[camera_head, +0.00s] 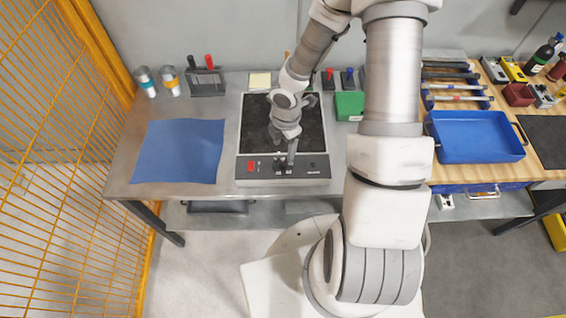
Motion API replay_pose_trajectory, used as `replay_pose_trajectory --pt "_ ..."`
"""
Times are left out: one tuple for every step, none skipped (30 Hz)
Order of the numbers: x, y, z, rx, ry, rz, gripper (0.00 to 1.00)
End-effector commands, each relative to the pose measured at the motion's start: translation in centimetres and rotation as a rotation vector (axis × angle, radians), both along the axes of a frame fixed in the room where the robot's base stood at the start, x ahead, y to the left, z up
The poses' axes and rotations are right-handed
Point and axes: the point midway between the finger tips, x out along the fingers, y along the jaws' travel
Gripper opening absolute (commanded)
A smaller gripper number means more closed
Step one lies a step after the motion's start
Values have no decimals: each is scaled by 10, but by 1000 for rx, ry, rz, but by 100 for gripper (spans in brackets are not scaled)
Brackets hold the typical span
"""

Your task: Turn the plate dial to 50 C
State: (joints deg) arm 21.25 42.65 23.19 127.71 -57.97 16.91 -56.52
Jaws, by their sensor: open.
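The hot plate (247,145) stands on the metal table, with a black top and a grey front panel (315,173). A red switch (251,166) shows at the left of the panel. My gripper (284,165) is open, pointing down at the middle of the front panel. The dial is not clearly visible there; my gripper covers that part of the panel. I cannot tell whether the fingers touch the dial or stand around it. The dial's setting is too small and hidden to read.
A blue mat (180,151) lies on the left of the table. Cans (145,81) and a small dark holder (206,82) stand at the back left. A green box (349,105) stands right of the hot plate. A blue tray (476,136) sits on the wooden bench. A yellow mesh fence (60,150) is at left.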

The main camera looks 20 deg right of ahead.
Motion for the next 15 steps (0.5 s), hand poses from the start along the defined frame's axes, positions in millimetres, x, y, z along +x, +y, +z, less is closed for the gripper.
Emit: replay_pose_trajectory --pt "0 1 -16 0 4 2 68" --pt "0 1 -23 0 3 4 68" --pt "0 1 -31 0 4 2 68" --pt "1 2 -37 0 3 4 68" --pt "2 2 -43 -1 2 3 68" --pt "2 2 -51 -1 2 2 68" --pt "2 2 -56 0 2 3 68" --pt "2 2 -60 -1 2 2 68" --pt "2 2 -66 -1 3 2 68" --pt "3 2 -70 -1 2 2 68" --pt "3 2 -73 1 1 2 68" --pt "4 2 -77 0 1 0 68" --pt "4 1 -79 -1 1 0 68" --pt "4 2 -81 -1 0 0 68" --pt "4 2 -83 0 0 0 68"
